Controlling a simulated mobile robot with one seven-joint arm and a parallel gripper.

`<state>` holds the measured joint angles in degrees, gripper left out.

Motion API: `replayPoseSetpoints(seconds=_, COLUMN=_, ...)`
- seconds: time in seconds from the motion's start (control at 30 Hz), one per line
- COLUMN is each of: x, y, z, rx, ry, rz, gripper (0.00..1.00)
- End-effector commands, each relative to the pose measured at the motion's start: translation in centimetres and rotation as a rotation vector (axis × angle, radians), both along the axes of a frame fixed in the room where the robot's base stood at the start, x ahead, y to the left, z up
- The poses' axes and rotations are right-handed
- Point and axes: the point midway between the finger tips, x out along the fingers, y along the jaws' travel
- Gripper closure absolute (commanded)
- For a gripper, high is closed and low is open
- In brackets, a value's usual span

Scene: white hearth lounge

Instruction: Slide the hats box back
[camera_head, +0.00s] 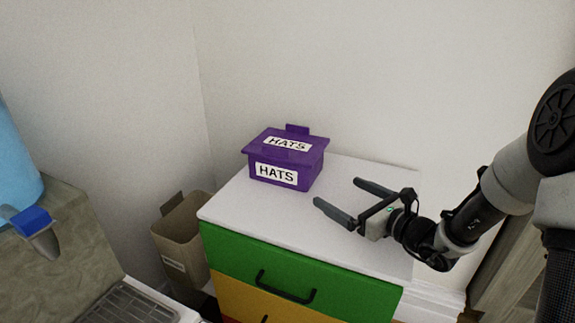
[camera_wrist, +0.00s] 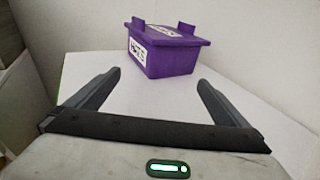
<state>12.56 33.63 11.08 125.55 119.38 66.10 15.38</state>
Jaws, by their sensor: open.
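The hats box (camera_head: 285,160) is purple with a lid and white labels reading "HATS" on its front and lid. It sits upright on the white top of the chest of drawers (camera_head: 350,215), near the back left, close to the wall. My gripper (camera_head: 336,196) is open and empty above the top, to the right of the box and apart from it. In the wrist view the box (camera_wrist: 165,52) stands ahead, beyond and between my two open fingers (camera_wrist: 155,88).
The chest has a green drawer (camera_head: 285,275) with a dark handle and a yellow one below. A beige bin (camera_head: 180,240) stands on the left. A counter (camera_head: 70,235) with a blue container (camera_head: 15,160) is at far left. Walls rise behind.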

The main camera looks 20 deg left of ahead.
Motion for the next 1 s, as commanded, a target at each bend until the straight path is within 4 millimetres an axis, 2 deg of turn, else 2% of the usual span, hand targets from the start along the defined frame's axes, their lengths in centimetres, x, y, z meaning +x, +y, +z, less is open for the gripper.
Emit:
replayPoseSetpoints(seconds=0.23, x=-0.7, y=-1.0, z=0.3, rx=0.0, ry=0.0, rz=-0.002, gripper=0.0)
replayPoseSetpoints(seconds=0.5, x=-3.8, y=-5.2, z=1.0, rx=0.0, ry=0.001, rz=-0.004, gripper=0.0)
replayPoseSetpoints(seconds=0.73, x=-5.8, y=-7.4, z=1.3, rx=0.0, ry=0.0, rz=-0.002, gripper=0.0)
replayPoseSetpoints(seconds=0.87, x=-7.1, y=-6.8, z=2.2, rx=-0.043, ry=-0.03, rz=0.058, gripper=0.0)
replayPoseSetpoints(seconds=0.97, x=-10.0, y=-4.6, z=4.0, rx=-0.157, ry=-0.107, rz=0.205, gripper=0.0)
replayPoseSetpoints(seconds=1.0, x=-11.7, y=-3.6, z=4.7, rx=-0.227, ry=-0.149, rz=0.285, gripper=0.0)
